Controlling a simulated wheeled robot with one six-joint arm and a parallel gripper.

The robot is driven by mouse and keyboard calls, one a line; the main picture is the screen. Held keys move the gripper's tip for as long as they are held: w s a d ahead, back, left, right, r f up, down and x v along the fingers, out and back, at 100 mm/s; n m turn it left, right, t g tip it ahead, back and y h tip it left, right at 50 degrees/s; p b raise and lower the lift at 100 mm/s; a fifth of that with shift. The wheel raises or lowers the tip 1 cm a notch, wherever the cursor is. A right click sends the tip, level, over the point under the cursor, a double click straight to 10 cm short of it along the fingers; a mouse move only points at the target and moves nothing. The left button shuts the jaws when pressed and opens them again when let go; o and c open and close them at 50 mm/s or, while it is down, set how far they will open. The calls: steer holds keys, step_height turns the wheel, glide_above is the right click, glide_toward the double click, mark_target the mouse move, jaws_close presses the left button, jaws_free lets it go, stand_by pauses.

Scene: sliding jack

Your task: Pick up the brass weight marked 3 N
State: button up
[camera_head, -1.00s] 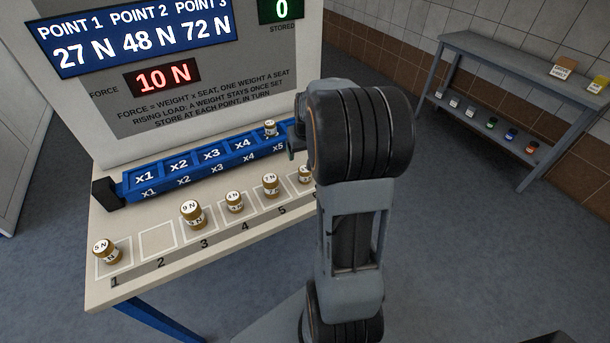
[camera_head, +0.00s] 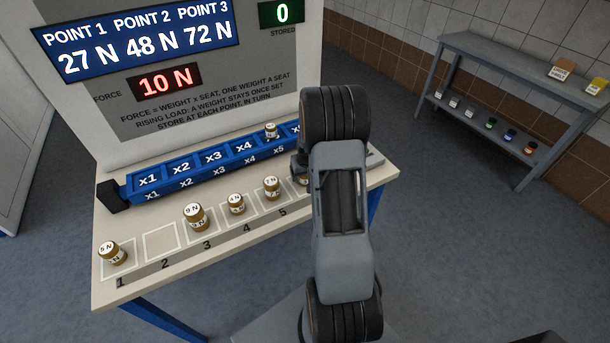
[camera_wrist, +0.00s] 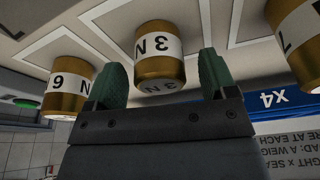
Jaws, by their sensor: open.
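The brass weight marked 3 N (camera_wrist: 160,55) has a white label band and stands on its outlined square on the bench, upside down in the wrist view. My gripper (camera_wrist: 161,75) is open, with one green finger towards each side of this weight. The fingertips look close to it, but I cannot tell if they touch or how far they reach around it. In the head view my gripper (camera_head: 299,166) is mostly behind my arm at the right part of the weight row, and the 3 N weight is not clearly visible there.
Neighbouring brass weights stand on both sides in the wrist view, one left (camera_wrist: 68,90) and one right (camera_wrist: 297,40). The blue seat rail (camera_head: 205,160) runs behind the row, with a weight (camera_head: 270,131) at x5. Square 2 (camera_head: 163,243) is empty.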

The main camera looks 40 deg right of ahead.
steer(key=shift+x, duration=1)
steer(key=shift+c, duration=0.3)
steer(key=c, duration=1.1)
steer(key=shift+r, duration=0.1)
